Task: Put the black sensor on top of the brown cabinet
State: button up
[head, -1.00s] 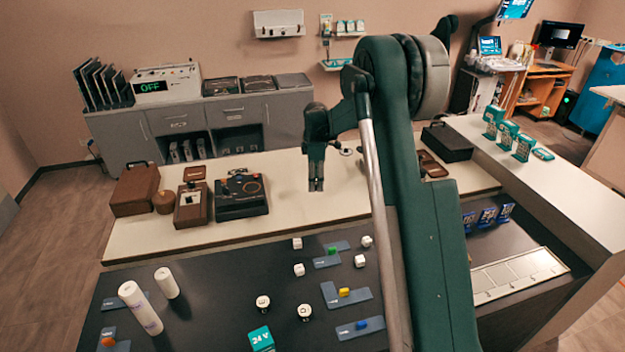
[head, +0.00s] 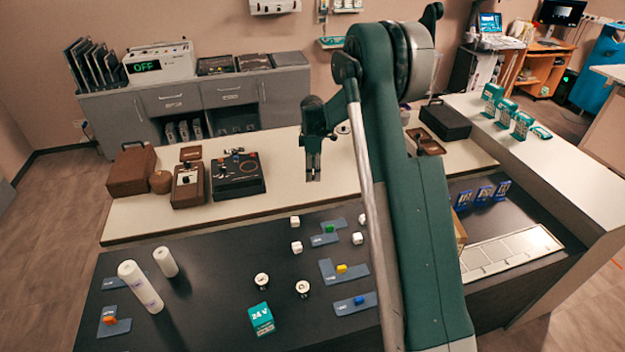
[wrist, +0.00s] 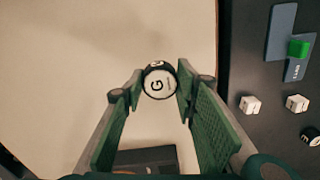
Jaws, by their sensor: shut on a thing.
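My gripper (head: 313,174) hangs over the cream table (head: 270,207), with its fingers pointing down. In the wrist view my gripper (wrist: 158,88) is shut on a small round sensor (wrist: 159,84) with a black rim and a white face marked "G". The head view is too coarse to show the held sensor clearly. A wooden brown cabinet-like desk (head: 538,80) stands at the back right; I cannot tell if it is the task's cabinet. Two similar round white-faced pieces, a left one (head: 262,281) and a right one (head: 303,288), stand on the dark counter.
A black device (head: 238,178), a brown instrument (head: 188,188) and a brown box (head: 131,172) stand on the cream table, left of my gripper. White dice (head: 296,247), white cylinders (head: 140,287) and a teal block (head: 261,318) are on the dark counter. A grey cabinet (head: 205,98) stands behind.

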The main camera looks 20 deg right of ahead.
jog(key=shift+f, duration=1.85)
jog(key=shift+f, duration=0.15)
jog(key=o, duration=0.9)
jog(key=shift+r, duration=0.2)
notch_tip(320, 180, up, 12)
jog(key=shift+f+p, duration=0.1)
jog(key=shift+p, duration=0.2)
